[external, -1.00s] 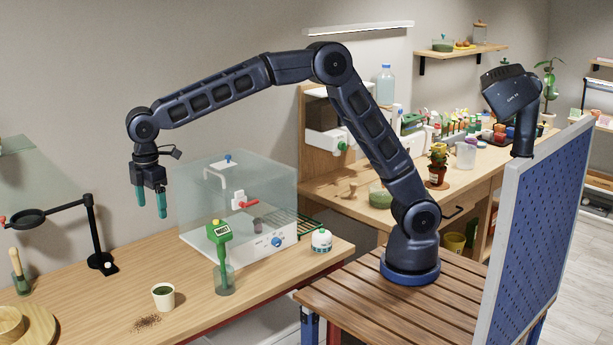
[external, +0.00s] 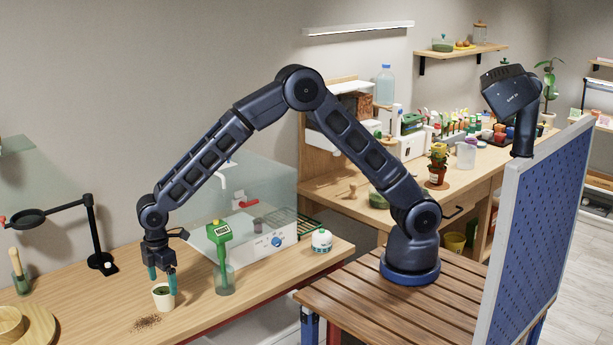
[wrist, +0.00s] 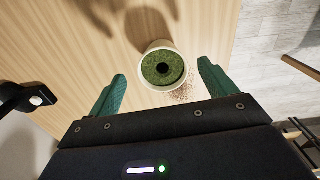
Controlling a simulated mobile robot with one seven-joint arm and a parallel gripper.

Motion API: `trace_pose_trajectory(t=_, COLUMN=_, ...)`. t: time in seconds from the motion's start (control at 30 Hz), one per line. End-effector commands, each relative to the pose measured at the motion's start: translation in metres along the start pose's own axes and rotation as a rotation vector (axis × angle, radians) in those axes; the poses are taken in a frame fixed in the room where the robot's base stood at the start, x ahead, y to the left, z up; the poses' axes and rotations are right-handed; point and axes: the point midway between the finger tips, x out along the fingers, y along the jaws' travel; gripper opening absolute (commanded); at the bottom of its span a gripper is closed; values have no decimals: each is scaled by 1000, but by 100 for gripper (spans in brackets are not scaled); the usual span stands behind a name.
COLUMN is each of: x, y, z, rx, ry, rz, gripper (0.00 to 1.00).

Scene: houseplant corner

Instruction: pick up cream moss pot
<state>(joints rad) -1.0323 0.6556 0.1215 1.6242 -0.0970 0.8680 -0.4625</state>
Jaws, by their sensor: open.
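The cream moss pot (external: 163,298) stands upright on the wooden bench in the external view. In the wrist view the pot (wrist: 145,80) shows from above, with a cream rim, green moss and a dark round spot at its centre. My gripper (external: 162,282) is just above the pot with its green fingers pointing down. In the wrist view my gripper (wrist: 163,84) is open, and the pot lies between and a little beyond the two fingertips. I cannot tell whether a finger touches the pot.
A green moisture meter in a glass jar (external: 223,262) stands close on the right. Spilled soil (external: 146,322) lies in front of the pot. A clear-walled case (external: 262,205) is behind, a black magnifier stand (external: 95,235) to the left.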

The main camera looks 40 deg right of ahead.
Motion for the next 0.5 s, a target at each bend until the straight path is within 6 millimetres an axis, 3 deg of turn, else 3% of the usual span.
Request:
trace_pose_trajectory(t=0.27, x=18, y=-1, z=-2, rx=-1, ry=0, rz=0, gripper=84)
trace_pose_trajectory(t=0.5, x=50, y=-2, z=-5, rx=0, ry=-1, rz=-1, gripper=84)
